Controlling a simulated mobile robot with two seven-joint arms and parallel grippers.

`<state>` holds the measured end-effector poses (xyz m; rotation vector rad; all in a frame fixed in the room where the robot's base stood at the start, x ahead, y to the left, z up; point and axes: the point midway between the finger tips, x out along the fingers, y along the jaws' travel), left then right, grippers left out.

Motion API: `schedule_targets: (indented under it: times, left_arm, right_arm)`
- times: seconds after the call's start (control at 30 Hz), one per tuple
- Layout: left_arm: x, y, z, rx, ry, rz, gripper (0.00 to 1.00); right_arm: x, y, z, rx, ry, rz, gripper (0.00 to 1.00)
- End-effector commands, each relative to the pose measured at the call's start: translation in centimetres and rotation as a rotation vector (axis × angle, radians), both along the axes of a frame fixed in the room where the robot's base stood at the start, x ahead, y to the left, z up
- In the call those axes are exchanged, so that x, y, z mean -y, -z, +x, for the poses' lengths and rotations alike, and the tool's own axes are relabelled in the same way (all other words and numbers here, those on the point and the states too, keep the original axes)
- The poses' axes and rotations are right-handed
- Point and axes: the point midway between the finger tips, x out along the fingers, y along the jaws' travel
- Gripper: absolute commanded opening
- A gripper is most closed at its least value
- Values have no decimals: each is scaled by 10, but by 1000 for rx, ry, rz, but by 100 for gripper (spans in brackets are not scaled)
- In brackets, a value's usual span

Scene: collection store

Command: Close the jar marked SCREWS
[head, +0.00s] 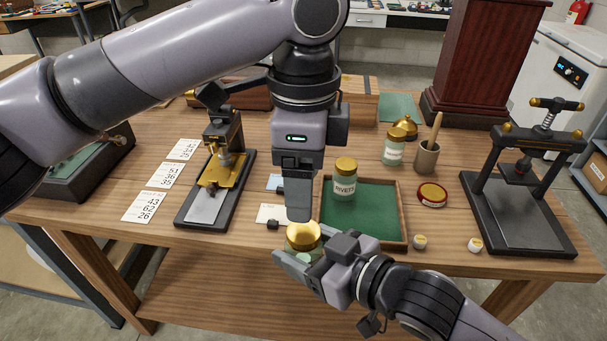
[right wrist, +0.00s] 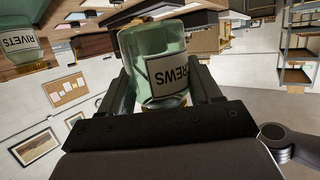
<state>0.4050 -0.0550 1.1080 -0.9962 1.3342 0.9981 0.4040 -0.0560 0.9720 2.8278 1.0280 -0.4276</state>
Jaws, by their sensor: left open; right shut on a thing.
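The jar marked SCREWS (right wrist: 155,62) is of pale green glass; its label shows partly and inverted in the right wrist view. My right gripper (head: 312,268) is shut on this jar and holds it upright at the table's front edge. A gold lid (head: 303,234) sits on top of the jar; I cannot tell whether it is tight. My left gripper (head: 299,212) is open, pointing down, directly above or at the lid. Its fingers overlap in the head view, so contact is unclear.
A jar marked RIVETS (head: 344,184) with a gold lid stands in the green-lined tray (head: 397,243). A brass device (head: 222,172) stands left.

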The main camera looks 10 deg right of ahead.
Motion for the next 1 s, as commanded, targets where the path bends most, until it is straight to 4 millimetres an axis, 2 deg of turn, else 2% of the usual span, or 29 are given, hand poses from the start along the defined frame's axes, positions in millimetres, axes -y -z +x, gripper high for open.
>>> schedule_targets:
  times: [0.43,0.8,1.0]
  left_arm:
    - [0,5,0,-1,-7,1,71]
    - [-1,59,0,-2,-6,2,71]
    - [0,77,0,-1,-7,1,71]
  right_arm:
    - [0,-1,0,2,0,1,0]
    - [0,-1,0,2,0,1,0]
    - [0,-1,0,2,0,1,0]
